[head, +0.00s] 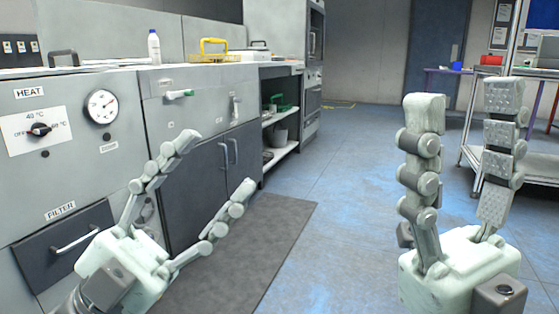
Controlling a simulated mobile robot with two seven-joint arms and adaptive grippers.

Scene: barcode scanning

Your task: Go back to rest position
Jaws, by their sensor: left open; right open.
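My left gripper (212,165) is at the lower left, in front of the grey cabinets. Its two jointed fingers are spread apart with nothing between them. My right gripper (463,97) is at the lower right, over the blue floor. Its two fingers point upward, apart and empty. Neither gripper appears to touch anything.
A grey cabinet with a gauge (101,106) and a dark filter drawer (63,240) stands at the left. On its counter are a white bottle (154,47) and a yellow basket (213,50). A dark mat (270,228) lies on open floor (350,170). A metal-framed table (470,158) is at the right.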

